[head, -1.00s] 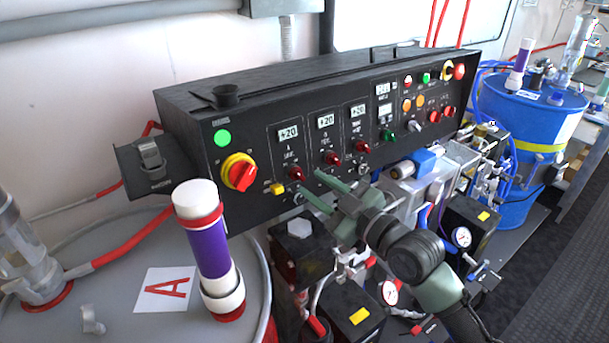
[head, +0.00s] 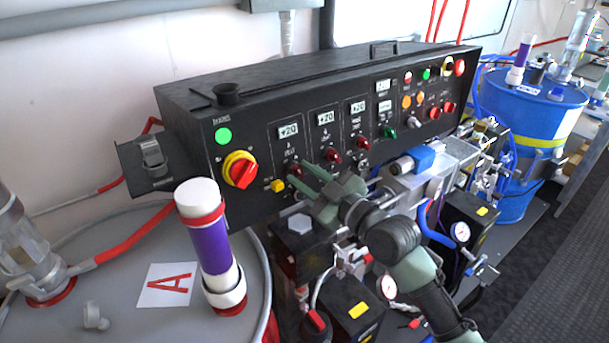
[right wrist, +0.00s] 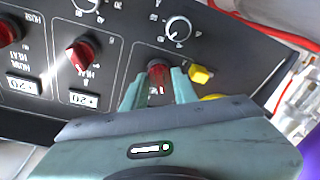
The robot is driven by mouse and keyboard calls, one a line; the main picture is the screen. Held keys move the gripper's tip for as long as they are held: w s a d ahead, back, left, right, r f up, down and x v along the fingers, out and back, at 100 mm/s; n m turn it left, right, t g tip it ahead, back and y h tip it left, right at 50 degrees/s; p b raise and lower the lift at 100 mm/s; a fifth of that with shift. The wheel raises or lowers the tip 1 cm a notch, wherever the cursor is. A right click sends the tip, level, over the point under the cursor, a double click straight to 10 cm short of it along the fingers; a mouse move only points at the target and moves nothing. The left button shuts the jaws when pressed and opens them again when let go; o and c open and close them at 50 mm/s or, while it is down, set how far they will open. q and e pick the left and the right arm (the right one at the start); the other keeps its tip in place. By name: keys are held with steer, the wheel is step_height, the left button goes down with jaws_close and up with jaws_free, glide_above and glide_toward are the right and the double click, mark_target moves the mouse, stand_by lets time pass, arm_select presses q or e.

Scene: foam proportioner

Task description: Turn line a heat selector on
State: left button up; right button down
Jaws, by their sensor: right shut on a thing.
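The black control panel (head: 255,140) has a row of red heat selector knobs under displays reading +20. The leftmost, the line A heat selector (head: 294,169), is between the fingers of my right gripper (head: 298,177). In the right wrist view, this red knob (right wrist: 157,74) sits between the two green fingertips (right wrist: 157,88), which are shut on it. The fingers partly cover the knob, so its exact setting is hard to read. My left gripper is not in view.
The line B selector (head: 333,156) and the hose selector (head: 362,143) are close to the right. A purple-banded cylinder (head: 213,245) stands in front, left of my arm.

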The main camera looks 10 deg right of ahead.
steer(key=m+h+p, duration=0.1)
steer(key=m+p, duration=0.2)
steer(key=m, duration=0.1)
steer(key=shift+a+r+m+t, duration=0.1)
steer(key=shift+r+m+t, duration=0.05)
steer(key=shift+m+t, duration=0.2)
steer(key=m+p, duration=0.3)
steer(key=m, duration=0.1)
steer(key=shift+t+h, duration=0.25)
steer(key=shift+h, duration=0.15)
steer(key=shift+m+h+p, duration=0.8)
steer(key=shift+m+p, duration=1.35)
steer(key=shift+m, duration=0.5)
steer(key=shift+f, duration=0.2)
steer(key=c, duration=1.5)
jaws_free()
steer(key=shift+s, duration=0.1)
